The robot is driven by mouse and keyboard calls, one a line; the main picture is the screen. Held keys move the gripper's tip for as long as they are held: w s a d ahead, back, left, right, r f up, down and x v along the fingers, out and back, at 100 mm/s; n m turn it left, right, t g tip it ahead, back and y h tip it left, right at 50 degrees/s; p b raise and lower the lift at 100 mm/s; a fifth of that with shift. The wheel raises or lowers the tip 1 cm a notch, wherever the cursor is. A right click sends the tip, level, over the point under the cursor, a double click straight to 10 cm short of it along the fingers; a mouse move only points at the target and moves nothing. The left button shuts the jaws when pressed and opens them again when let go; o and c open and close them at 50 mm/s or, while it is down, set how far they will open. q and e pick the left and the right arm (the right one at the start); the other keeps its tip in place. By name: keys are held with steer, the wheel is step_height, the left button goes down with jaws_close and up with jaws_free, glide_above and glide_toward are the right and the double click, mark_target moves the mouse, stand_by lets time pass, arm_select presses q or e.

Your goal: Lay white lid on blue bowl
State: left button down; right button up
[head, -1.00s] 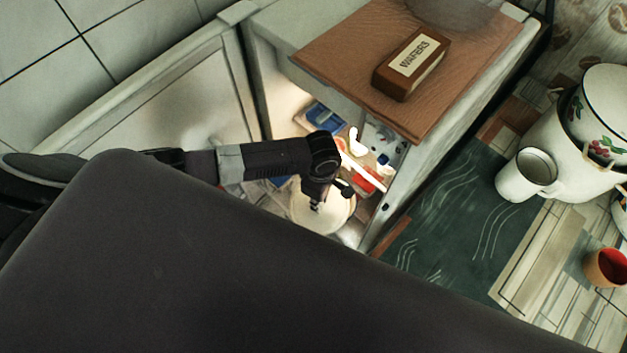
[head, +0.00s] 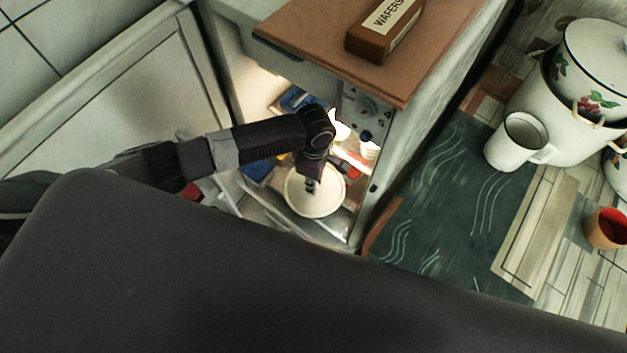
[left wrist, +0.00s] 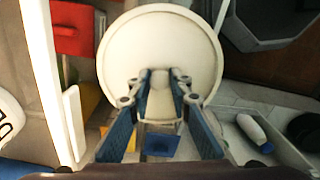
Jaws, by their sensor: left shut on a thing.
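The white lid (head: 326,204) is a round, pale disc with a knob in its middle. It is in front of the open fridge in the head view and fills the upper middle of the left wrist view (left wrist: 160,35). My left gripper (head: 311,184) is shut on the lid's knob, with its blue-padded fingers on either side of the knob in the left wrist view (left wrist: 160,92). I cannot make out the blue bowl in either view; the lid and my arm hide part of what lies below. My right gripper is not in view.
The open fridge has lit shelves of small items. On top, a brown board (head: 330,30) bears a wafers box (head: 380,38). At right are a white mug (head: 512,143), a large enamel pot (head: 545,105) and a red-lined cup (head: 606,230). The dark green mat (head: 440,210) is mostly clear.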

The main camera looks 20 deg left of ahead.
arm_select(q)
steer(key=shift+f, duration=0.2)
steer(key=c, duration=1.2)
jaws_free()
steer(key=shift+r+p, duration=1.8)
steer(key=shift+p, duration=0.75)
